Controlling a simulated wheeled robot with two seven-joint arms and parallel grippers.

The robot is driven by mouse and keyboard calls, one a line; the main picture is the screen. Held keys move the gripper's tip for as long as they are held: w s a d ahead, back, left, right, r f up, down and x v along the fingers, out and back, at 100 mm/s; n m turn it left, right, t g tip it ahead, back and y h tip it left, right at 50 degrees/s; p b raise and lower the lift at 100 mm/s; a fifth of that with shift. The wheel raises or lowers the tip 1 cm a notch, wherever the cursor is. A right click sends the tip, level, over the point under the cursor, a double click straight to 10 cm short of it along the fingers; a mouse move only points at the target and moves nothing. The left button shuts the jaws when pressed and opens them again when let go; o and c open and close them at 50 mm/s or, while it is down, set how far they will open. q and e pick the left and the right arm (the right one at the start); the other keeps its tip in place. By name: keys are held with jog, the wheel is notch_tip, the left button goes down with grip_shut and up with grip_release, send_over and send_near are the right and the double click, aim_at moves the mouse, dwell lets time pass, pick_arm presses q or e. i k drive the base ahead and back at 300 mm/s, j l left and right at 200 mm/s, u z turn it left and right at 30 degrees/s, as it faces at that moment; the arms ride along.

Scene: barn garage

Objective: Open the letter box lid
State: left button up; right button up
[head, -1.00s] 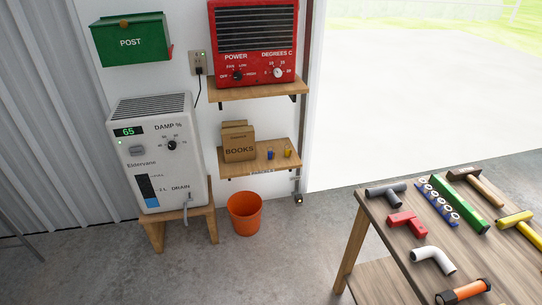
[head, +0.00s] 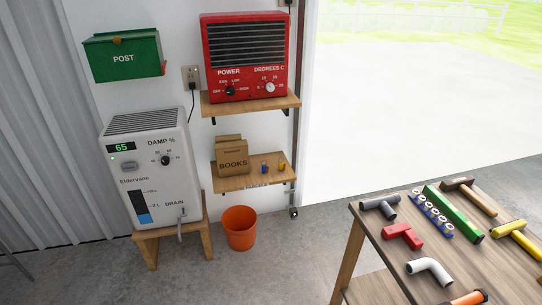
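The green letter box (head: 122,60), marked POST, is fixed to the white wall at the upper left of the head view. Its lid (head: 121,38) lies down over the top and looks shut, with a small orange-brown knob (head: 117,40) at its front edge. A small red piece (head: 164,68) sticks out at the box's right side. Neither of my grippers shows in the head view.
A white dehumidifier (head: 150,170) stands on a wooden stand below the box. A red heater (head: 245,57) and a BOOKS carton (head: 231,155) sit on shelves to the right. An orange bucket (head: 239,228) is on the floor. A workbench (head: 385,262) with tools fills the lower right.

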aim_at(117, 39)
jog(key=i+j, duration=0.25)
jog(key=j, duration=0.2)
jog(key=i+j+u, duration=0.1)
jog(key=i+j, duration=0.15)
jog(key=j, duration=0.15)
jog(key=i+j+u, duration=0.1)
jog(key=i+j, duration=0.2)
jog(key=j, duration=0.15)
